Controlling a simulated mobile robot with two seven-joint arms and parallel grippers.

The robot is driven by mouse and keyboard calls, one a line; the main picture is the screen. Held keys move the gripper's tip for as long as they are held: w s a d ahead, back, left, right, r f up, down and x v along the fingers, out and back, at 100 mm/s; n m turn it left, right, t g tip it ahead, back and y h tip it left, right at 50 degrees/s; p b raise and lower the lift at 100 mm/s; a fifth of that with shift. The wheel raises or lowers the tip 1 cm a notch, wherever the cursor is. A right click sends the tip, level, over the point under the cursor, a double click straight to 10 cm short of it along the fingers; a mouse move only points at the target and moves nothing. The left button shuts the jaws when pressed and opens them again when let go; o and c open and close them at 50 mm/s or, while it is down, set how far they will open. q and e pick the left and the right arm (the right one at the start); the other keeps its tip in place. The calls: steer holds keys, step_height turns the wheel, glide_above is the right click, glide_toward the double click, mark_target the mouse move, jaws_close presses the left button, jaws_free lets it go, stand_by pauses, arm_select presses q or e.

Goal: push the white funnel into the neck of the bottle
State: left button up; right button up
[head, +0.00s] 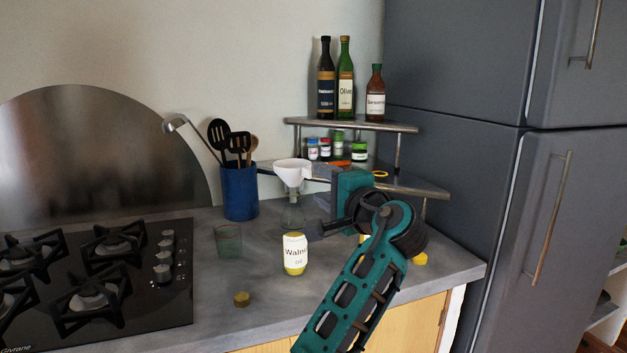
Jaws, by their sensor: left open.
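The white funnel (291,171) stands at the top of the bottle (294,253), in line with its neck. The bottle is clear glass with a white "Walnut" label and yellow oil low inside. I cannot tell how deep the funnel's stem sits in the neck. My left gripper (313,205) is open, just right of the funnel and the bottle's upper part. One dark finger shows beside the bottle's shoulder; the other end of the jaws is near the funnel's right edge, where contact is unclear. My right gripper is not in view.
A corner shelf (408,127) with several bottles and jars stands behind. A blue utensil holder (240,193), a glass tumbler (229,241) and a gas hob (130,300) are to the left. A cork-coloured cap (241,298) lies in front; a yellow object (420,259) lies right.

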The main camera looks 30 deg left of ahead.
arm_select(q)
steer(key=v, duration=0.7)
